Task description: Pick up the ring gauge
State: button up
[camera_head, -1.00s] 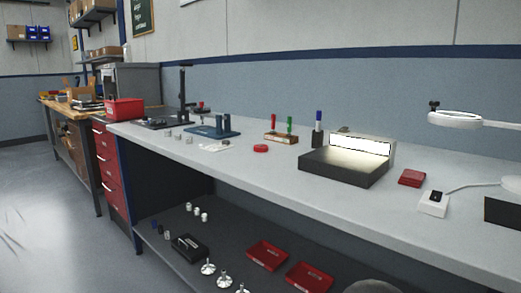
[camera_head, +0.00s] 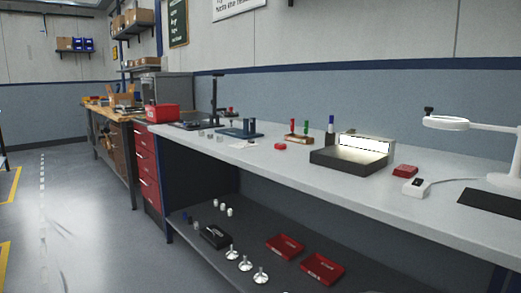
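I cannot single out a ring gauge with certainty at this distance. A small round red piece (camera_head: 280,146) lies on the grey workbench (camera_head: 350,185), left of a black lit box. Whether it has a hole is too small to tell. Several small grey metal parts (camera_head: 211,136) stand farther left on the bench, near a blue fixture with two posts (camera_head: 239,131). Their shapes are too small to make out. My gripper is not in view.
The black lit box (camera_head: 340,160), a red block (camera_head: 405,171), a small white device (camera_head: 416,188) and a ring lamp (camera_head: 446,123) occupy the bench's right. The lower shelf (camera_head: 330,240) holds red trays (camera_head: 285,246) and silver pieces (camera_head: 246,263). Floor (camera_head: 90,220) is clear at left.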

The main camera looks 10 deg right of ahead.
aim_at(278, 145)
jog(key=u, duration=1.25)
jog(key=i, duration=1.1)
jog(key=z, duration=1.7)
